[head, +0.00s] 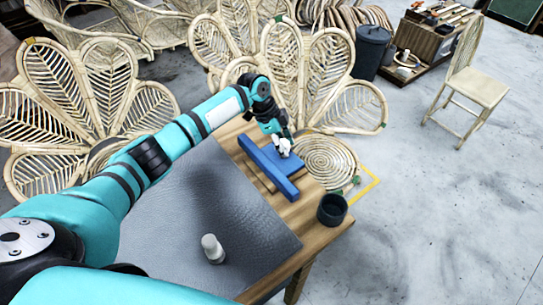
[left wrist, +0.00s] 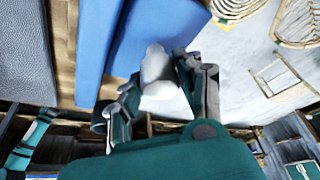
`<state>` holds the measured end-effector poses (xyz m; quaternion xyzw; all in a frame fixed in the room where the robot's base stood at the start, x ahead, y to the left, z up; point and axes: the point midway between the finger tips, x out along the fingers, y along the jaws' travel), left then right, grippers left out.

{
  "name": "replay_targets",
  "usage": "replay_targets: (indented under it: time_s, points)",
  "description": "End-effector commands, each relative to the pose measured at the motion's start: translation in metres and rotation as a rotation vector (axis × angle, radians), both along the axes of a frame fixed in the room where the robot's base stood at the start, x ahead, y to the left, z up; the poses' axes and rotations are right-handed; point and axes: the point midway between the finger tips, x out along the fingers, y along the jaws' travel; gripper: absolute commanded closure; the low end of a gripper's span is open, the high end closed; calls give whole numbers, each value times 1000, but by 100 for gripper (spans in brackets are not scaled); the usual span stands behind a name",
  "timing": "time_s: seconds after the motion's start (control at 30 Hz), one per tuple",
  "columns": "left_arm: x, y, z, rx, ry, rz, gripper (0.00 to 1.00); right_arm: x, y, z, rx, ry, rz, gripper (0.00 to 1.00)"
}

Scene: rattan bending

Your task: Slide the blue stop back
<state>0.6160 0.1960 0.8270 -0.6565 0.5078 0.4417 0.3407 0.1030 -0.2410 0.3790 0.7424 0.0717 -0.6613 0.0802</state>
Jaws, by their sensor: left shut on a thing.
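The blue stop (head: 265,169) lies on the wooden table, a long blue bar with a flat blue plate beside it. In the left wrist view its blue surface (left wrist: 143,30) fills the upper middle. My left gripper (head: 283,143) is over the plate. It is shut on a white knob-like piece, which shows between the fingers in the left wrist view (left wrist: 158,68). I cannot tell whether this piece is fixed to the blue plate, as the fingers hide its lower part. My right gripper is not in view.
A grey mat (head: 175,215) covers much of the wooden table (head: 325,236). A white peg (head: 212,248) stands on the mat. A dark cup (head: 332,209) stands at the table's right corner. Rattan chair backs (head: 322,75) rise behind the table. Open floor lies to the right.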

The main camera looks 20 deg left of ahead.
Motion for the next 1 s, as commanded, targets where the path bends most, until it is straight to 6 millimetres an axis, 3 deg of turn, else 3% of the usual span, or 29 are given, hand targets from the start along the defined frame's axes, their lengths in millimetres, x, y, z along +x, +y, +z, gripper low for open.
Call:
replay_targets:
  time_s: [0.3,0.33,0.5,0.8,1.0]
  points:
    - [6,-3,5,-6,-14,0,100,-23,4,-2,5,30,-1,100]
    - [6,-3,5,-7,-14,0,63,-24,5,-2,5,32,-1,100]
    - [5,-3,5,-5,-12,0,41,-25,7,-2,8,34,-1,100]
    - [4,-2,5,-4,-6,-1,41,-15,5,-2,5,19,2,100]
    - [2,8,28,-4,-9,0,41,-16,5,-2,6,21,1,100]
